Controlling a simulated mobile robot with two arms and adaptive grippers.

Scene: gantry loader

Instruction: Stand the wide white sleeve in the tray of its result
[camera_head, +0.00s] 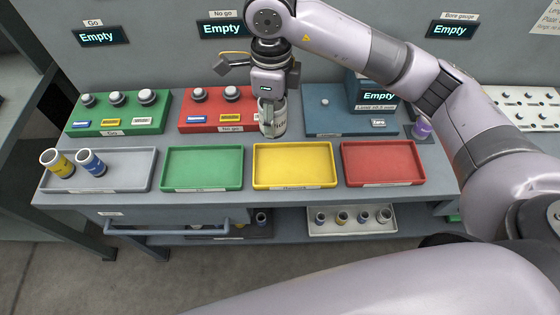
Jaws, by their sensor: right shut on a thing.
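The wide white sleeve (267,128) is held upright by my right gripper (271,103), which is shut on it. It hangs between the red No go block and the bore gauge, just behind the yellow tray. The fingers hide its upper part. Three result-coloured trays stand along the front of the bench: a green tray (202,184), a yellow tray (294,181) and a red tray (382,178). All three are empty, and their front labels are too small to read. My left gripper is not in view.
A grey tray (125,182) holds a yellow sleeve (58,163) and a blue sleeve (91,162). Behind stand the green Go block (118,126), red No go block (210,127) and bore gauge (325,124). All displays read Empty. A purple piece (422,128) stands right.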

